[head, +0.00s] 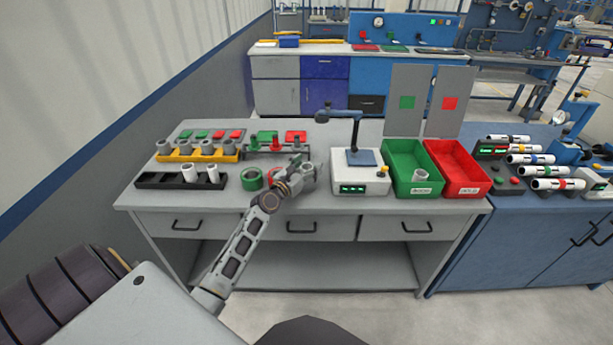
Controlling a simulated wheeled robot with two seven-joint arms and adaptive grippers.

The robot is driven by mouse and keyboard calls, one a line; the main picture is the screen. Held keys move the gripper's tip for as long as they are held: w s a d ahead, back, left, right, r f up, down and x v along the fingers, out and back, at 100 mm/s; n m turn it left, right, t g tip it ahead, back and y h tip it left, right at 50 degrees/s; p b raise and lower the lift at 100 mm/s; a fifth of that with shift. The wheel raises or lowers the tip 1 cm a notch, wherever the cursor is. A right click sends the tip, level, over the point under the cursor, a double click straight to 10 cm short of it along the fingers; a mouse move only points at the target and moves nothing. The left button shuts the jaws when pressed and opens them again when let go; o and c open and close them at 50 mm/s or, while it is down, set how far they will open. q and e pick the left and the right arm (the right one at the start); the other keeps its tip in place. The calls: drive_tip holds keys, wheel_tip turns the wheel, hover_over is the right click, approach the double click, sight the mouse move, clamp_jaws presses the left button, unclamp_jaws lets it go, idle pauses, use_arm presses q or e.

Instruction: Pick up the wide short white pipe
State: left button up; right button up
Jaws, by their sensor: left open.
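My left gripper (297,168) is open over the middle of the grey workbench, its arm reaching in from the lower left. A wide, short, pale pipe (308,173) stands on the bench right at the gripper's fingers, partly hidden by them; I cannot tell if they touch it. Two white pipes stand in the black holder at the left: one wider (190,172) and one slimmer (213,173). Another pale pipe (419,177) stands in the green bin (398,186). My right gripper is not in view.
Green (252,179) and red (275,176) rings lie left of the gripper. A yellow rack (227,158) holds several grey pipes. A white device (360,187) with an arm and a red bin (476,186) stand to the right. The bench's front strip is clear.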

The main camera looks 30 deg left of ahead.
use_arm(q)
drive_tip(key=shift+c, duration=1.4)
drive_tip(key=c, duration=0.7)
drive_tip(key=shift+c, duration=1)
drive_tip(key=shift+r, duration=0.3)
wheel_tip(320, 180, up, 3)
drive_tip(key=shift+r+p, duration=0.1)
drive_tip(key=shift+p, duration=0.85)
wheel_tip(320, 180, up, 5)
drive_tip(key=shift+r+p, duration=0.1)
drive_tip(key=shift+p, duration=0.85)
drive_tip(key=shift+r, duration=0.55)
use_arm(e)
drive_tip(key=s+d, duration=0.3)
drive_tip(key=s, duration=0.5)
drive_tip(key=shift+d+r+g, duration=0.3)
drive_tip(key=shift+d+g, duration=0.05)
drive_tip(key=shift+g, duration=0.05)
